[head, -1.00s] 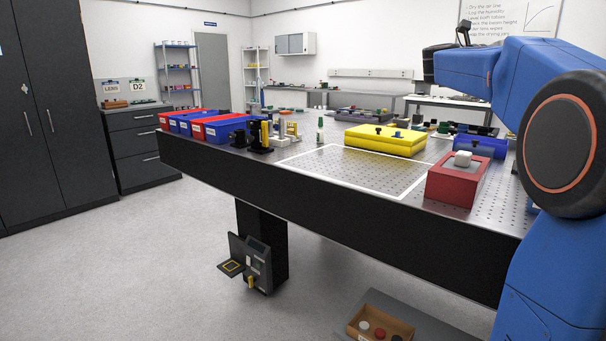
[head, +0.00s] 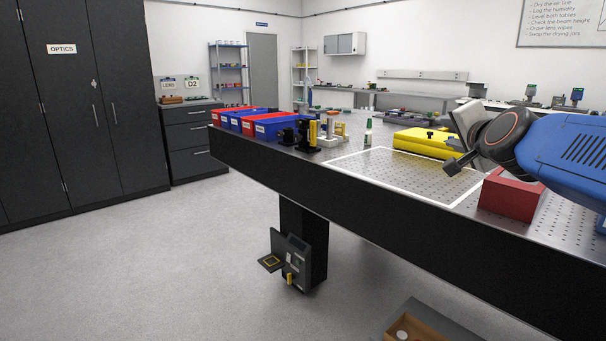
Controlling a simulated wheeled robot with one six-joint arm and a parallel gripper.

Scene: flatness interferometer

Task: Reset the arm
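My arm (head: 570,150) reaches in from the right edge in the head view, blue with a dark wrist joint. My gripper (head: 454,165) is at its left end, seen at an angle, above the table in front of the yellow case (head: 420,143). A dark finger-like part points down and left, and a pale plate stands beside it. I cannot make out the gap between the fingers, and I see nothing held in it. The red block (head: 512,195) sits on the table below my arm, partly covered by it.
The perforated table (head: 400,175) carries a white-outlined area, red and blue bins (head: 275,127), dark and yellow mounts (head: 312,135) and a small bottle (head: 368,132). A box (head: 415,329) is low in front. The floor at left is clear.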

